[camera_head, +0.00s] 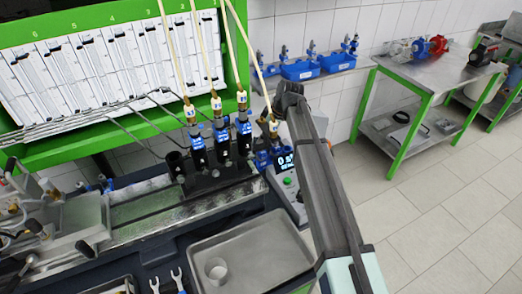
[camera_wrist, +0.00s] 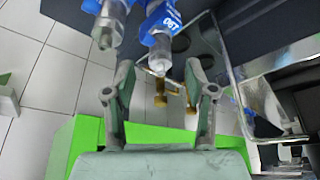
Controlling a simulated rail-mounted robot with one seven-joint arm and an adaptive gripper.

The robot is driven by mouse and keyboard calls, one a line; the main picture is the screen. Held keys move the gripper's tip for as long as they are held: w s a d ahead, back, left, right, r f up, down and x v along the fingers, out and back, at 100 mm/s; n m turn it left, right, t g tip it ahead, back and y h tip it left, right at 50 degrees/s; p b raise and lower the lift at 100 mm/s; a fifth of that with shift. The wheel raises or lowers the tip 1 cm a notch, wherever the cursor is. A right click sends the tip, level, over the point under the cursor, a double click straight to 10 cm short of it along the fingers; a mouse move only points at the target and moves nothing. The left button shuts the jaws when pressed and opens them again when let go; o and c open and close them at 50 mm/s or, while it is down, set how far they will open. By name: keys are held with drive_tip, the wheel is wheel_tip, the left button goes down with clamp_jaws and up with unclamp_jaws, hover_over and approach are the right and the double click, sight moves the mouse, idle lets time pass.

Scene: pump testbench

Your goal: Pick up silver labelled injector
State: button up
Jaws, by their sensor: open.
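My gripper (camera_wrist: 158,75) is open in the wrist view, with one finger on each side. An injector with a silver lower body and a blue label (camera_wrist: 160,35) hangs into view from the top, its tip near the gap between the fingertips. I cannot tell whether it is within reach of the fingers. A second silver injector (camera_wrist: 108,25) is beside it on the left, partly cut off. Injectors with blue labels (camera_head: 197,142), (camera_head: 221,133), (camera_head: 243,128) stand upright in the dark holder.
A steel tray (camera_head: 250,255) with a small cup (camera_head: 216,268) lies in front of the holder. A digital display (camera_head: 286,161) stands close to the right end of the row. Pale hoses (camera_head: 205,50) run up from the injectors. A green-framed rack (camera_head: 130,15) stands behind.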

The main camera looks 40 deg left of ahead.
drive_tip(key=shift+p+x, duration=0.7)
drive_tip(key=shift+x, duration=1.05)
drive_tip(key=shift+d, duration=0.1)
clamp_jaws()
drive_tip(key=shift+r, duration=0.1)
